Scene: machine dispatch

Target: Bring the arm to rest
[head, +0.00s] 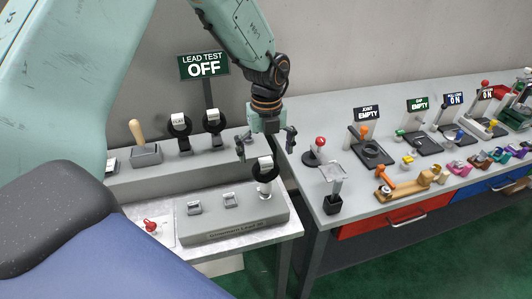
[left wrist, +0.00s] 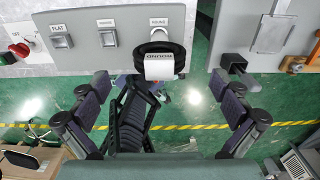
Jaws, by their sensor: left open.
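My left gripper (head: 266,146) hangs down from the green arm, above the front edge of the grey test bench (head: 187,168). It is open and nothing is between its fingers. A black ring with a white label (head: 262,168) stands on a white post just below the fingers, apart from them as far as I can tell. In the left wrist view, the open gripper (left wrist: 162,108) spreads its two fingers either side, and the ring's label reads ROUND (left wrist: 160,68). My right gripper is not in view.
A LEAD TEST sign (head: 204,66) reads OFF. Two black rings (head: 179,125) and a wooden-handled lever (head: 139,135) stand behind. A red knob (head: 150,225) sits front left. The right table (head: 335,222) is crowded with small fixtures. A gap separates the tables.

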